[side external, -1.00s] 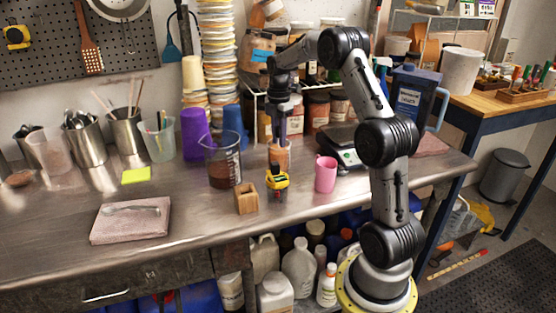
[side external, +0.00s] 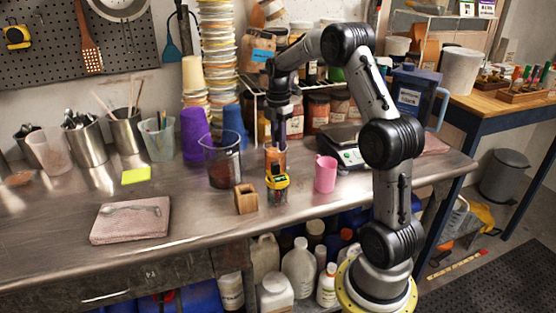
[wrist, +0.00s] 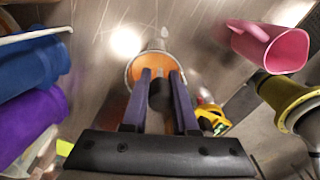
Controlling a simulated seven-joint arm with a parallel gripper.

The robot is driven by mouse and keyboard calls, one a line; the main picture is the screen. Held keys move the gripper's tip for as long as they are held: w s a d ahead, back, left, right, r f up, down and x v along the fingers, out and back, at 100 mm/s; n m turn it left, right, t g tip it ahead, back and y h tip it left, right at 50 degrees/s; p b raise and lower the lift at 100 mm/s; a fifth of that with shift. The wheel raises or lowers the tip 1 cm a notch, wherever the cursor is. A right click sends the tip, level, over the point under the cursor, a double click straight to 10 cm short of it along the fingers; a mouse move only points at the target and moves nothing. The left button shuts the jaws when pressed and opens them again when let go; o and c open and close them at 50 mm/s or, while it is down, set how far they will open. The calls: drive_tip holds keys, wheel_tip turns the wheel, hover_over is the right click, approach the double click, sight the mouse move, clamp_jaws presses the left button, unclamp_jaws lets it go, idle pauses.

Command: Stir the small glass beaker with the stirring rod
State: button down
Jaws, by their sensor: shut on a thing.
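The small glass beaker (side external: 273,164) holds an orange liquid and stands upright on the metal bench. In the wrist view the small beaker (wrist: 133,72) lies straight ahead of my fingers, its round rim around the orange. My gripper (side external: 278,143) points down at the beaker's mouth in the side view. In the wrist view my gripper (wrist: 161,76) has its purple fingers over the orange opening. It is shut on a dark, slim thing (wrist: 160,95), which I take for the stirring rod. The rod's lower end is hidden, so I cannot tell how deep it reaches.
A larger beaker (side external: 222,165) with dark liquid stands just left. A yellow tape measure (side external: 277,182) and a wooden block (side external: 246,199) sit in front. A pink mug (side external: 325,174) and a scale (side external: 345,150) are to the right. Jars crowd behind.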

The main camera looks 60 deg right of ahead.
drive_tip(key=shift+s+d, duration=0.35)
drive_tip(key=shift+d, duration=0.05)
drive_tip(key=shift+w+a, duration=0.5)
drive_tip(key=shift+s+d, duration=0.5)
drive_tip(key=shift+w+a, duration=0.45)
drive_tip(key=shift+a, duration=0.05)
drive_tip(key=shift+s+d, duration=0.45)
drive_tip(key=shift+d, duration=0.05)
drive_tip(key=shift+w+d, duration=0.15)
drive_tip(key=shift+w, duration=0.5)
idle(1.1)
